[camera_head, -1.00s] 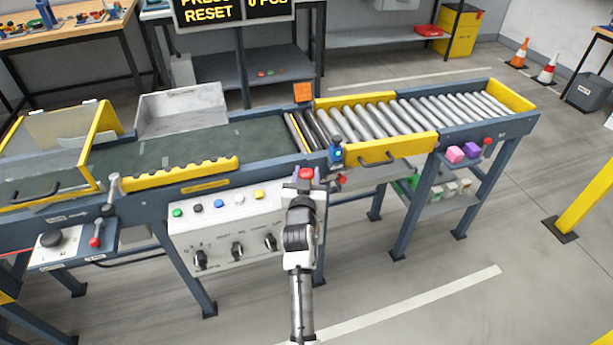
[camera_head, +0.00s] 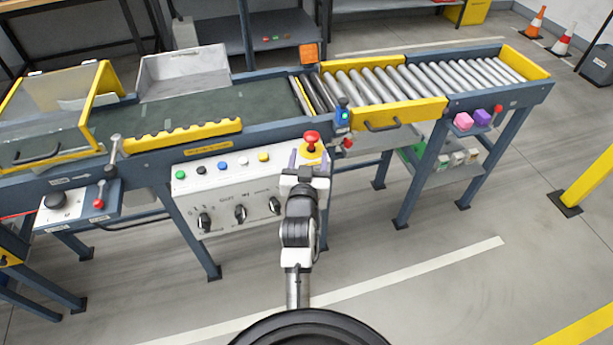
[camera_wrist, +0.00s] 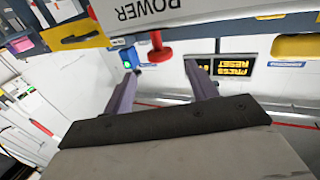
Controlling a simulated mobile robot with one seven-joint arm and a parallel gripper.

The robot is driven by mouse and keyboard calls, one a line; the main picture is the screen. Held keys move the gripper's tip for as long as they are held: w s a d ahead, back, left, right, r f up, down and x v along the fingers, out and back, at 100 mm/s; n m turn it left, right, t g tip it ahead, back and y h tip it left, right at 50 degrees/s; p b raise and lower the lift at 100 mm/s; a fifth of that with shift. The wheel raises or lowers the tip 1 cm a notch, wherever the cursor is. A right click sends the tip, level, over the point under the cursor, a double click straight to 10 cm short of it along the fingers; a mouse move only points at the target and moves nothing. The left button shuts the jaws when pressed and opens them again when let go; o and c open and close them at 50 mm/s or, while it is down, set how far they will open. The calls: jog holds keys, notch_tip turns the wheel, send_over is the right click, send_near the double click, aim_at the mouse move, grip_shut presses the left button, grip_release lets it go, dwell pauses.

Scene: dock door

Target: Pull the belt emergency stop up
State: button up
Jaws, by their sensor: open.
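The belt emergency stop is a red mushroom button (camera_head: 311,137) on a yellow plate (camera_head: 314,156) at the right end of the white control panel (camera_head: 225,190). My gripper (camera_head: 308,160) is open, its two purple fingers pointing at the plate just below the red head in the head view. In the wrist view, the red button (camera_wrist: 159,52) shows sideways-on with its stem, beyond and between the fingertips of my gripper (camera_wrist: 163,66). The fingers look apart from the button, with nothing held. The plate is partly hidden by my gripper.
Coloured buttons (camera_head: 223,164) and black knobs (camera_head: 240,213) sit left on the panel. A blue device (camera_head: 343,117) and the yellow roller guard (camera_head: 390,118) stand close above right. The conveyor (camera_head: 270,130) runs behind. The floor in front is clear.

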jog(key=s, duration=0.2)
jog(key=s+b, duration=0.1)
jog(key=s, duration=0.2)
jog(key=shift+s+a, duration=0.2)
jog(key=shift+s, duration=0.15)
